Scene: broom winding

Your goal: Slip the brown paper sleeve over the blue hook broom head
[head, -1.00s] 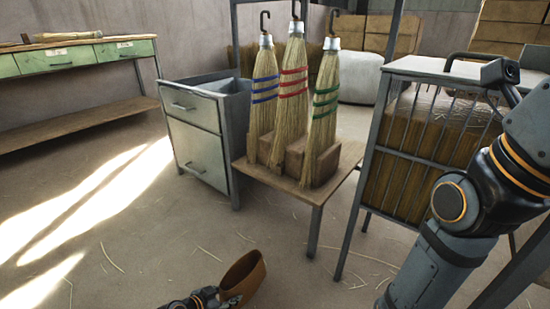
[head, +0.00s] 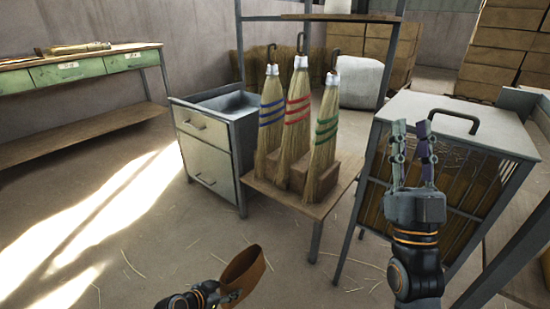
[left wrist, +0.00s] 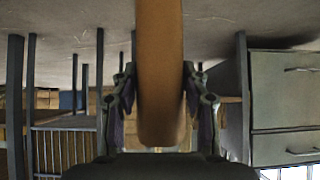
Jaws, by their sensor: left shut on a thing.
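The brown paper sleeve (head: 243,278) is an open loop low in the head view; it also fills the middle of the left wrist view (left wrist: 159,75). My left gripper (head: 218,292) is shut on the sleeve's wall, well in front of and below the brooms. The blue-banded broom (head: 271,110) stands upright at the left of three, with a dark hook on its silver cap. It is bare of any sleeve. My right gripper (head: 411,130) points upward at the right, its two fingers apart with nothing between them.
The red-banded (head: 296,112) and green-banded (head: 326,125) brooms stand close beside it in wooden blocks on a low bench (head: 290,203). A drawer cabinet (head: 210,150) is at the left. A barred cage cabinet (head: 455,130) stands behind my right gripper. The floor in front is open.

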